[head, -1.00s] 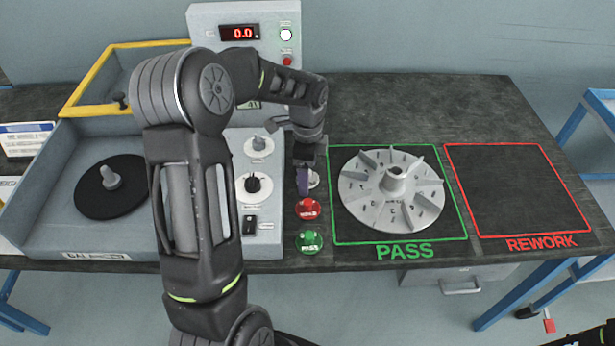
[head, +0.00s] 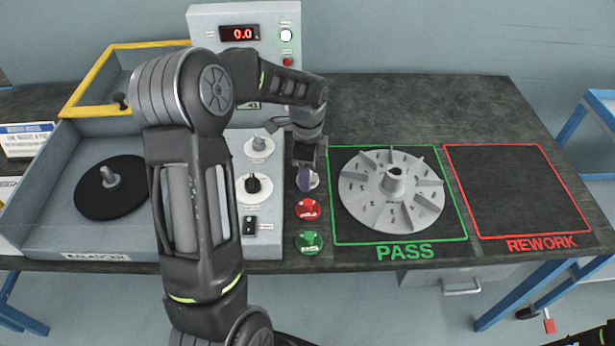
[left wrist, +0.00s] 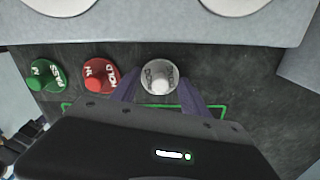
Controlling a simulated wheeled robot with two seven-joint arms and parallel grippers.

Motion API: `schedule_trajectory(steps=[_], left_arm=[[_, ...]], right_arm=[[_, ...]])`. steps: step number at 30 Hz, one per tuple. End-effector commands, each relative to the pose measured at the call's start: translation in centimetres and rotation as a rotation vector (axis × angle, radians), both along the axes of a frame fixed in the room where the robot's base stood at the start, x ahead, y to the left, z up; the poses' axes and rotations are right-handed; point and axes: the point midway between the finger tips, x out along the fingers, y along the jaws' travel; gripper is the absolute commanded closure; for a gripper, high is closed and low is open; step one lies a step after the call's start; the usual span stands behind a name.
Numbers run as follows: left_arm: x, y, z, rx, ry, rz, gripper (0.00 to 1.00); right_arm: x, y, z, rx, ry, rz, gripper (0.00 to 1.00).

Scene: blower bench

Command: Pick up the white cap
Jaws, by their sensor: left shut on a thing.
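The white cap (left wrist: 159,76) is a round, knobbed piece with dark lettering, standing in a row with a red and a green cap on the dark bench. In the left wrist view, my left gripper (left wrist: 158,88) has its purple fingers on either side of the white cap, shut on it. In the head view, the white cap (head: 315,181) shows only partly beside the left gripper (head: 305,179), which points down at the bench. I cannot see a clear gap under the cap.
The red cap (head: 308,209) and green cap (head: 309,242) stand just in front. A grey finned impeller (head: 391,190) lies in the green PASS square to the right. The red REWORK square (head: 515,190) is empty. The grey balancer (head: 262,225) is close on the left.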

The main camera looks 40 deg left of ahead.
Motion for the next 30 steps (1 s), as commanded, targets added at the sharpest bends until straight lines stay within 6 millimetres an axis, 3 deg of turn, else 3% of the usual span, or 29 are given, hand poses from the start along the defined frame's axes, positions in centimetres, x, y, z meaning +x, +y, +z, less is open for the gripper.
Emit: schedule_trajectory(steps=[8,21,30], left_arm=[[0.1,0.0,0.9,0.001,-0.003,0.0,0.85],[0.1,0.0,8.6,0.001,-0.003,0.0,0.85],[0.0,0.0,10.1,0.0,0.0,0.0,0.85]], right_arm=[[0.0,0.0,-0.1,0.0,0.0,0.0,0.64],[0.0,0.0,-0.6,0.0,0.0,0.0,0.64],[0.0,0.0,-0.6,0.0,0.0,0.0,0.64]])
